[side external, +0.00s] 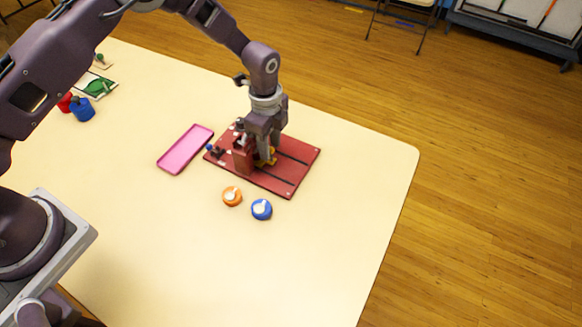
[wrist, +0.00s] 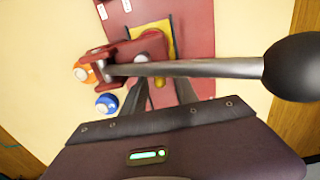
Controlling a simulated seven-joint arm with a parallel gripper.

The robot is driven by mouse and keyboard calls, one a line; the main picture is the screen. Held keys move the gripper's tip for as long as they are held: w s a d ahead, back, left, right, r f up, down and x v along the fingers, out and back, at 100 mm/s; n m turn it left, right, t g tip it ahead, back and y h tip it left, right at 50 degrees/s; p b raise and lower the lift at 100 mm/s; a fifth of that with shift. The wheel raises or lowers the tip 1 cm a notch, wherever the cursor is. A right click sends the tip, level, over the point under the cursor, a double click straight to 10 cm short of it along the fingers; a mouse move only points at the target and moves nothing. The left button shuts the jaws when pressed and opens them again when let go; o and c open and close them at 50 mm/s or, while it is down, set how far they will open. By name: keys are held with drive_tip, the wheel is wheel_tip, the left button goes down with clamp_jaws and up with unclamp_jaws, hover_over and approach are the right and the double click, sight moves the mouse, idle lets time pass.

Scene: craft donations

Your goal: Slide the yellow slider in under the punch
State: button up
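The red board (side external: 292,165) lies on the table with dark grooves along it. The dark red punch (side external: 243,155) stands at its left part; its frame also shows in the wrist view (wrist: 103,66). A grey lever with a black ball knob crosses the wrist view. The yellow slider (side external: 270,160) is on the board beside the punch, and partly shows beyond the lever in the wrist view (wrist: 166,38). My gripper (side external: 264,160) points down at the slider.
A pink tray (side external: 162,163) lies left of the board. An orange pot (side external: 232,197) and a blue pot (side external: 262,210) stand in front of it. The table's right side is clear.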

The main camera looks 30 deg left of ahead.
drive_tip(key=shift+r, duration=3.8)
